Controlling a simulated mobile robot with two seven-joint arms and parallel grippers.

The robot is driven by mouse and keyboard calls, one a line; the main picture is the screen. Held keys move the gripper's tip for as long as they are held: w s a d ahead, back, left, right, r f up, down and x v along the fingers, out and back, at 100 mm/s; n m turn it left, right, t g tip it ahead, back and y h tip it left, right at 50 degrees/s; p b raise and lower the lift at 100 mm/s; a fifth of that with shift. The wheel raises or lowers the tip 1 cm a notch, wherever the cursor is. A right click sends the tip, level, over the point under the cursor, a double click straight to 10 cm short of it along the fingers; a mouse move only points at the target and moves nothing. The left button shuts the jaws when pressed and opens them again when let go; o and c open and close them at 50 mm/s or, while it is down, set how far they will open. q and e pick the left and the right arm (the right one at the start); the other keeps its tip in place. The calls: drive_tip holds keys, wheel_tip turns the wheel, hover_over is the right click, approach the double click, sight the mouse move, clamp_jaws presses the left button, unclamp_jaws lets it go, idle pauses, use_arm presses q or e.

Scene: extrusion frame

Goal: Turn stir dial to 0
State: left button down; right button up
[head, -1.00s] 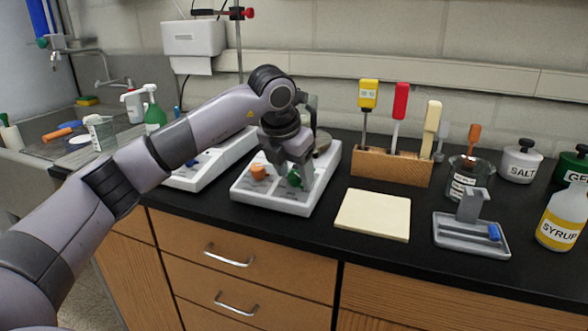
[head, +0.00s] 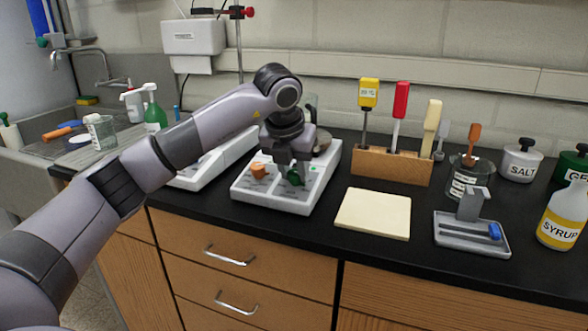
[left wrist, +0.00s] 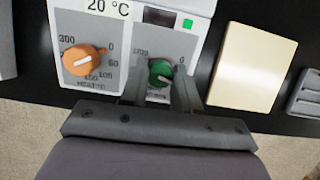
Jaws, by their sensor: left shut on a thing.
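The green stir dial (left wrist: 160,72) sits on the front panel of a white hotplate (head: 240,193), right of the orange heat dial (left wrist: 85,60). The stir dial also shows in the head view (head: 295,178). A 0 is printed just right of it, larger numbers at its upper left. A white mark shows on its face, but its exact reading is unclear. My left gripper (left wrist: 161,88) reaches down from above and is shut on the green dial, one finger on each side. The fingers hide part of the dial's scale and label. My right gripper is not in view.
A second white device (head: 200,172) stands close left of the hotplate. A cream pad (head: 373,214) lies to the right, before a wooden rack (head: 391,167) of handled tools. A grey stand (head: 470,235) is farther right. The counter's front edge is close to the hotplate.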

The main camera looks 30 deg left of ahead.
use_arm(q)
drive_tip(key=n, duration=0.4)
drive_tip(key=shift+n+y, duration=0.3)
drive_tip(key=shift+y, duration=0.1)
drive_tip(key=shift+w+n+g, duration=0.1)
drive_tip(key=shift+n+g, duration=0.4)
drive_tip(key=shift+n, duration=1.5)
drive_tip(key=shift+r+n, duration=0.1)
drive_tip(key=shift+n, duration=0.2)
drive_tip(key=c, duration=0.8)
unclamp_jaws()
drive_tip(key=v, duration=0.7)
drive_tip(key=shift+d, duration=0.15)
